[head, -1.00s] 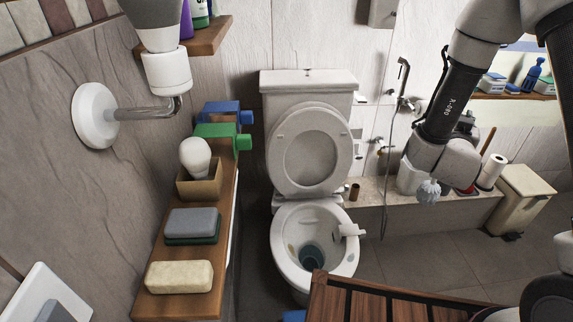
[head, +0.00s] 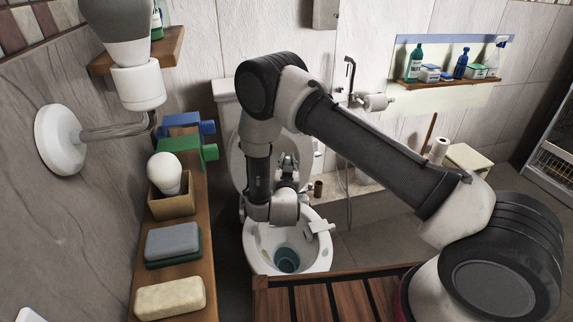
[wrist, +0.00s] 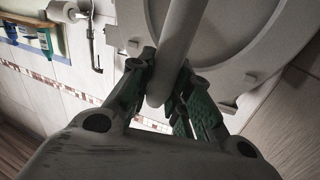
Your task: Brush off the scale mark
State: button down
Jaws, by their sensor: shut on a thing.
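The toilet bowl (head: 326,254) stands ahead with its lid up. Dark water (head: 286,260) lies in its bottom. I cannot make out a clear scale mark; my arm covers the back of the bowl. My gripper (head: 288,166) is above the back of the bowl, in front of the raised lid. In the wrist view its dark green fingers (wrist: 163,85) are shut on a pale handle (wrist: 178,40), likely a brush handle. The raised seat or lid (wrist: 235,35) is close behind it. The handle's working end cannot be made out.
A white holder (head: 320,227) hangs on the bowl's right rim. A wooden shelf on the left carries a soap bar (head: 170,297), sponge (head: 172,240) and a bulb in a box (head: 171,205). A slatted wooden surface (head: 340,295) is in front. A toilet-paper roll (head: 375,102) is on the wall.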

jog(key=shift+s+a+f, duration=0.1)
jog(key=shift+a+f, duration=0.05)
jog(key=shift+f, duration=0.45)
jog(key=f, duration=0.4)
jog(key=a+f, duration=0.1)
jog(key=f, duration=0.4)
jog(key=a+f, duration=0.1)
jog(key=f, duration=0.3)
jog(key=shift+s+f, duration=0.15)
jog(key=shift+s+a+f, duration=0.1)
jog(key=shift+a+f, duration=0.15)
jog(key=shift+f, duration=0.2)
jog(key=shift+a+f, duration=0.2)
jog(key=shift+f, duration=0.25)
jog(key=shift+s+a+f, duration=0.1)
jog(key=shift+a+f, duration=0.1)
jog(key=shift+a, duration=0.2)
